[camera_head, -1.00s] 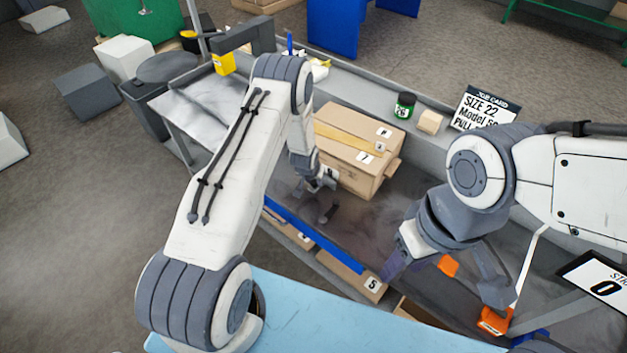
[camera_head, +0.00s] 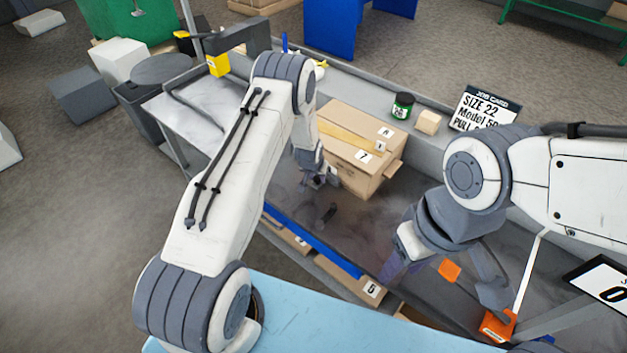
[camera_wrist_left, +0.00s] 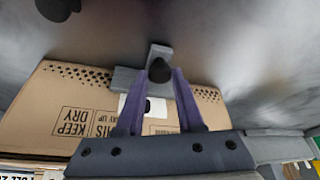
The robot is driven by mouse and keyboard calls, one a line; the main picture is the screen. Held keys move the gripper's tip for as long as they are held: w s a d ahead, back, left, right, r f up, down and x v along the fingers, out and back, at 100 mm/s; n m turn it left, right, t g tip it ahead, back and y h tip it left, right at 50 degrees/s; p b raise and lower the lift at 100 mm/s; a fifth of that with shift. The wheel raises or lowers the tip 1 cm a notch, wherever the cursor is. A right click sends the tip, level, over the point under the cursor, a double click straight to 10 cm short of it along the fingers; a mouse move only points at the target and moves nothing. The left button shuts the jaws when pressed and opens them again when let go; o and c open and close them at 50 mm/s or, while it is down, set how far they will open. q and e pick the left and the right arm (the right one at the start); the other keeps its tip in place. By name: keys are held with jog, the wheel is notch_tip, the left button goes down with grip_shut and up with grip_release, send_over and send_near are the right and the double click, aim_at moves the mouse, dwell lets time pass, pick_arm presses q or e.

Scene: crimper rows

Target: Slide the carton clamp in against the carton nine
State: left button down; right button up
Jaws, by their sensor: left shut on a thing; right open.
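The brown carton (camera_head: 347,176) stands on the dark bench top, with tape on top and small labels that seem to read 7 and 8. No 9 is readable. In the left wrist view its side (camera_wrist_left: 40,112) reads KEEP DRY, with a white label partly behind a finger. My left gripper (camera_head: 318,180) is low at the carton's near left side. In the left wrist view my left gripper (camera_wrist_left: 158,85) is shut on the black knob of the grey carton clamp (camera_wrist_left: 158,52). The clamp lies close to the carton; contact is unclear. My right gripper (camera_head: 440,285) is open and empty.
An orange block (camera_head: 449,270) and another orange piece (camera_head: 497,325) lie near my right gripper. A green jar (camera_head: 402,106), a small wooden block (camera_head: 428,121) and a job card (camera_head: 483,108) line the back.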

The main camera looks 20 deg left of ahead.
pick_arm(q)
jog(key=c, duration=0.5)
grip_release()
jog(key=shift+w, duration=0.1)
jog(key=shift+c, duration=0.2)
jog(key=shift+r, duration=0.15)
jog(key=v, duration=1)
jog(key=shift+b, duration=0.3)
jog(key=shift+r, duration=0.1)
